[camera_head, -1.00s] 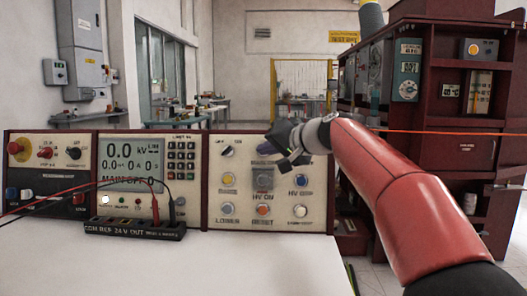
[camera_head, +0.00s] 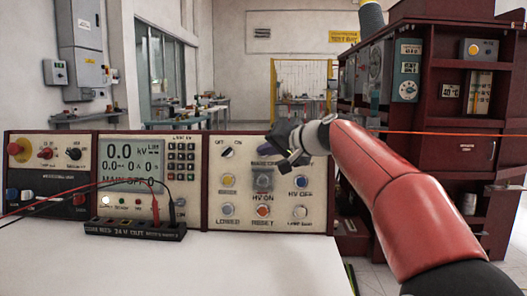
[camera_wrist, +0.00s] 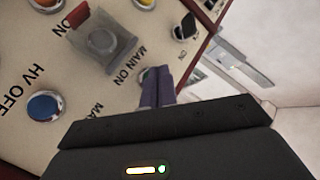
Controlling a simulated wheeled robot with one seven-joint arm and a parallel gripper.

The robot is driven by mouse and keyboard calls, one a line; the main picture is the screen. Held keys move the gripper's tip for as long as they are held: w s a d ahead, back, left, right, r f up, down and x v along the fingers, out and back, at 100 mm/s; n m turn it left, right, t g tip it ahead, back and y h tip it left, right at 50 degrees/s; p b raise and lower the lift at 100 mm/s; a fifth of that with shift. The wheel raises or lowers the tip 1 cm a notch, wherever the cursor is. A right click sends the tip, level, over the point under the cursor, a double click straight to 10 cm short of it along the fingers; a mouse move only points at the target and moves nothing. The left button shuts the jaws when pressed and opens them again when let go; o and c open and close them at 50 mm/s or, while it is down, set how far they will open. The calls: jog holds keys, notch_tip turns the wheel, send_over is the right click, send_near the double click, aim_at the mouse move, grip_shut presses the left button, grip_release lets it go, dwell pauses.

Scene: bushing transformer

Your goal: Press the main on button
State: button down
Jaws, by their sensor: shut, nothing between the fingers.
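The control panel (camera_head: 230,190) stands at the back of the white bench in the head view. My shut, empty gripper (camera_wrist: 157,74) is in front of its upper right part, beside the MAIN ON label (camera_wrist: 128,67) in the wrist view. A small button (camera_wrist: 143,75), pale with a greenish edge, shows just left of my fingertips by that label and is mostly hidden by them. I cannot tell whether the fingertips touch it. In the head view my gripper hides this area.
A clear-covered button (camera_wrist: 102,40) with a red tab sits close to the fingers. The blue HV OFF button (camera_wrist: 43,106) is at the left. A meter unit (camera_head: 130,162) with red and black leads adjoins the panel. The front of the white bench (camera_head: 180,270) is clear.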

jog(key=shift+w+f, duration=0.15)
jog(key=shift+w, duration=0.35)
dwell(0.8)
jog(key=shift+s, duration=0.1)
jog(key=shift+s+r+b, duration=0.2)
jog(key=shift+s+b, duration=0.1)
jog(key=shift+s, duration=0.45)
jog(key=shift+s, duration=0.1)
jog(key=shift+s+a+r+b, duration=0.1)
jog(key=shift+s+r+b, duration=0.2)
jog(key=shift+s, duration=0.5)
jog(key=shift+s+d+r+b, duration=0.1)
jog(key=shift+s+b, duration=0.3)
jog(key=shift+s, duration=0.35)
jog(key=shift+s+a+r+b, duration=0.1)
jog(key=shift+s+r+b, duration=0.2)
jog(key=shift+s, duration=0.5)
jog(key=shift+f, duration=0.15)
